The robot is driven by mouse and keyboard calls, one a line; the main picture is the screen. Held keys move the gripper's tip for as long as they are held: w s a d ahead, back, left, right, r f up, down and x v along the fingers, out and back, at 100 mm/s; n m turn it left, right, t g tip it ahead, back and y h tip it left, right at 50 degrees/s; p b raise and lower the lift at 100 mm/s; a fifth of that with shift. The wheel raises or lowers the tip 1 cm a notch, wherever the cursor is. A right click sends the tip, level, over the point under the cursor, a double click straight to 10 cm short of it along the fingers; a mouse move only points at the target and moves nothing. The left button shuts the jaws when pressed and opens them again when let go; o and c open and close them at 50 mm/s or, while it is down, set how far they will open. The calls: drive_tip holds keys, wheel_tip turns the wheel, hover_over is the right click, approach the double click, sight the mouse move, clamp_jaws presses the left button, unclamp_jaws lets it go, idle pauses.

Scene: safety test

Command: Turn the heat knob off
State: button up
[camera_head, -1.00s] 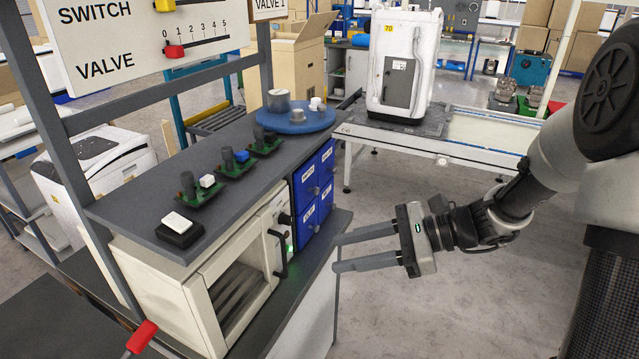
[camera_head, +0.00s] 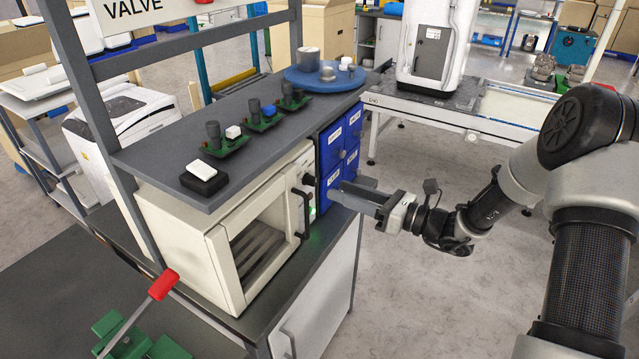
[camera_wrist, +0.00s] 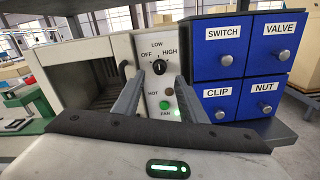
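The heat knob (camera_wrist: 159,67) is a small black dial on the cream oven's front panel, marked OFF, LOW and HIGH. Its pale mark appears to point up near LOW, but it is too small to be sure. I cannot tell whether the fingers touch anything.
Blue drawers (camera_wrist: 219,50) stand close to the right of the knob. A dark oven handle (camera_head: 302,213) sticks out to its left. A green light (camera_wrist: 165,105) glows by FAN. A shelf (camera_head: 225,170) lies above the oven. A red-tipped lever (camera_head: 163,284) stands at front left.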

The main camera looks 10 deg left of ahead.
sight(316, 182)
drive_tip(key=x, duration=0.7)
drive_tip(key=shift+a, duration=0.15)
clamp_jaws()
